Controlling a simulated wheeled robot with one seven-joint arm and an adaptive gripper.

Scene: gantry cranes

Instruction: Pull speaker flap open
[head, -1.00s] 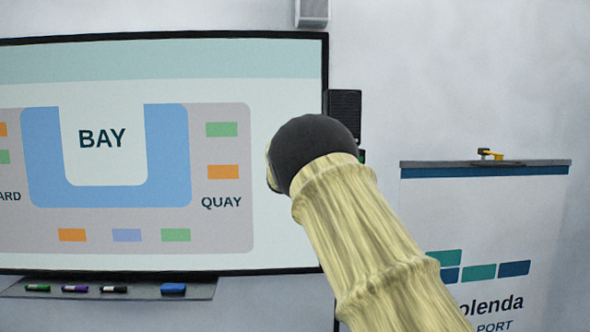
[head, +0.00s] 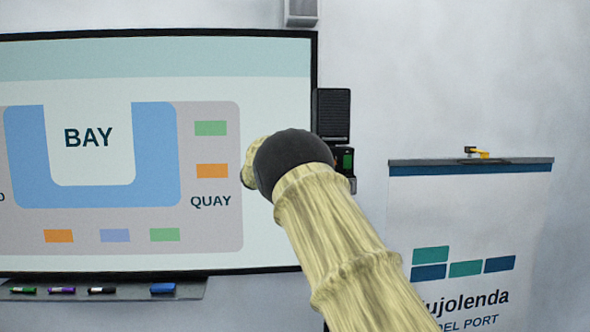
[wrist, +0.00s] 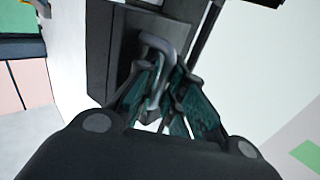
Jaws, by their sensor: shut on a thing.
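The dark speaker (head: 333,112) hangs on the wall at the board's right edge in the head view. In the wrist view a dark panel (wrist: 122,50), seemingly the speaker flap, fills the upper middle. A grey bent handle (wrist: 160,48) stands out from it. My gripper (wrist: 162,112) has its teal-padded fingers closed around this handle, and the handle's lower end shows between them. In the head view my arm's dark joint hides the gripper and the handle. I cannot tell how far the flap stands open.
A board (head: 215,250) with a bay map fills the left. A tray (head: 120,292) with markers and a blue eraser is below it. A dark box with a green screen (head: 347,161) sits under the speaker. A roll-up banner (head: 470,215) stands at the right.

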